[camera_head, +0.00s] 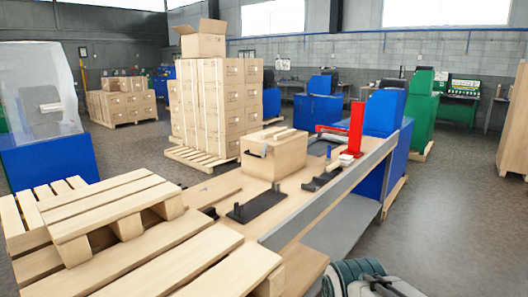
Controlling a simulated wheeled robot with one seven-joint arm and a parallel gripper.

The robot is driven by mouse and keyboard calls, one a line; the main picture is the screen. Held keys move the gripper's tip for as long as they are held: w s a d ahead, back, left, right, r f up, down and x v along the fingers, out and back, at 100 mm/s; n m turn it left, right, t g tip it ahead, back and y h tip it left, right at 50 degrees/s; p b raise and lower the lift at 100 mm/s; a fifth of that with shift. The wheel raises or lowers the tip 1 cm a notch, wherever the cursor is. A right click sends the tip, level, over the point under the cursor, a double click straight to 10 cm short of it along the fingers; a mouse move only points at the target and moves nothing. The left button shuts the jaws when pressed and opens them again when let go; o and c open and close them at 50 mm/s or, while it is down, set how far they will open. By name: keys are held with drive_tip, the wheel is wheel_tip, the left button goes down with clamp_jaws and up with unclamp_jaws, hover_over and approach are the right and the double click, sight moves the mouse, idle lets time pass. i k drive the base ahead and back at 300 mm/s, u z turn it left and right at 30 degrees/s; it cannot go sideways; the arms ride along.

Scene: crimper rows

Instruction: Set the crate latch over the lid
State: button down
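A light wooden crate (288,160) with a lid (276,134) stands on the workbench (226,186) in the middle of the view. A thin dark metal piece (256,153), which looks like the latch, shows on its left-facing side below the lid. It is too small to tell whether it is over the lid's edge. The lid appears to lie flat on the crate. My gripper is not in view. A rounded grey and green part at the bottom right looks like my arm, and nothing of it touches the crate.
A black fixture (257,206) with upright pegs lies on the bench in front of the crate. Another dark tool (322,178) and a red post (356,128) stand to its right. Stacked pallets (130,240) fill the lower left. Open floor (450,220) lies to the right.

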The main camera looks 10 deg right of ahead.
sight(265, 150)
drive_tip(key=z, duration=1.15)
drive_tip(key=i, duration=2)
drive_tip(key=u, duration=2)
drive_tip(key=i, duration=0.45)
drive_tip(key=z, duration=0.1)
